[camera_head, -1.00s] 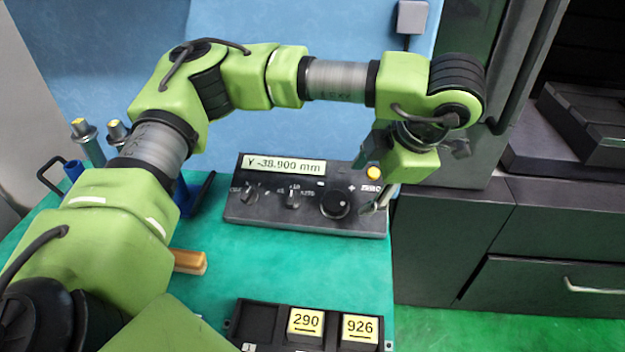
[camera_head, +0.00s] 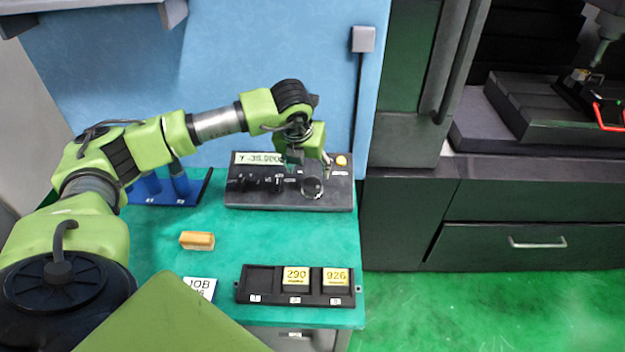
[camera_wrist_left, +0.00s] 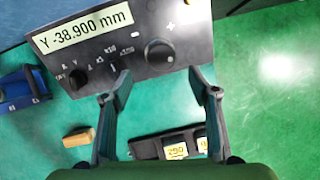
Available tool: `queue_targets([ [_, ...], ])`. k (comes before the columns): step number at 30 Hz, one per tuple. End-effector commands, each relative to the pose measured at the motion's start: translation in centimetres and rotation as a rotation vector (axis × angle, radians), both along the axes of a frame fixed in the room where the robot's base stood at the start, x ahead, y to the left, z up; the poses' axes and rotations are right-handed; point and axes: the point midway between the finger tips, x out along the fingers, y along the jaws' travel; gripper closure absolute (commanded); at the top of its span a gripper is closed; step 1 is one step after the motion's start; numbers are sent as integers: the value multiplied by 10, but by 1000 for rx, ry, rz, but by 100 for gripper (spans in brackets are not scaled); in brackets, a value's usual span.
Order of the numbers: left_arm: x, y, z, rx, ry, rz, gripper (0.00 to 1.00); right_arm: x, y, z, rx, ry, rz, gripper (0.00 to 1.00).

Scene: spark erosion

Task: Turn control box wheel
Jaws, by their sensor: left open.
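The black control box (camera_head: 240,199) stands at the back of the green table, with a label reading "Y -38.900 mm" in the left wrist view. Its large round wheel (camera_wrist_left: 159,54) is at the right of the panel, with smaller knobs to the left; the wheel also shows in the head view (camera_head: 312,187). My left gripper (camera_wrist_left: 161,82) is open and empty. Its fingers point at the box, one on each side of and just short of the wheel in the wrist view. In the head view the left gripper (camera_head: 309,168) hangs over the wheel. My right gripper is out of view.
A tray (camera_head: 264,297) with blocks marked 290 and 926 lies at the table front. A tan block (camera_head: 197,240), a JOB card (camera_head: 200,287) and a blue holder (camera_head: 165,190) are to the left. A dark machine (camera_head: 480,215) stands right.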

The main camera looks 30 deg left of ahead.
Motion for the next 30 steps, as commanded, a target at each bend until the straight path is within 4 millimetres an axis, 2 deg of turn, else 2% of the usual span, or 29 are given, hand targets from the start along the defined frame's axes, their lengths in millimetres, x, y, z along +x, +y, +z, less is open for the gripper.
queue_targets([
  [1, 3, 1, -8, 0, 6, 0, 45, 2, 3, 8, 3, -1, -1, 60],
  [5, 13, 4, -35, 0, 6, 0, 45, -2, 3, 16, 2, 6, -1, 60],
  [12, 28, 9, -73, 1, 4, -2, 45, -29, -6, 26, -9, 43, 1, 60],
  [18, 33, 11, -87, 0, 2, -2, 45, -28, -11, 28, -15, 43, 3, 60],
  [27, 34, 11, -89, 0, 2, -3, 45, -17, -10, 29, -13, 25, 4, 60],
  [30, 34, 11, -89, 0, 2, -3, 71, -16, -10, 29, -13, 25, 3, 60],
])
